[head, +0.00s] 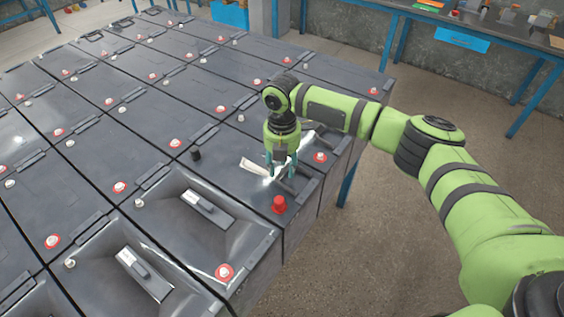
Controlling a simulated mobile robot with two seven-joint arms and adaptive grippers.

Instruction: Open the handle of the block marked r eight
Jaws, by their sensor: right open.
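Dark grey battery blocks (180,147) stand in close rows across the left and middle. No "r eight" marking can be read at this size. My right gripper (280,176) is open and points down over a block at the right edge of the rows. Its fingers are close to a dark handle (287,184) on that block; whether they touch it cannot be told. A pale label (255,166) lies beside the fingers. The block has a red cap (279,204) at its front corner and a black cap (195,154) at its left. My left gripper is out of view.
Two nearer blocks have recessed tops with grey latch-like pieces (207,209) and (143,272). Red and white terminals, such as one terminal (224,271), stick up from the blocks. A blue-framed workbench (470,30) stands at the back right. The floor (375,245) at right is clear.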

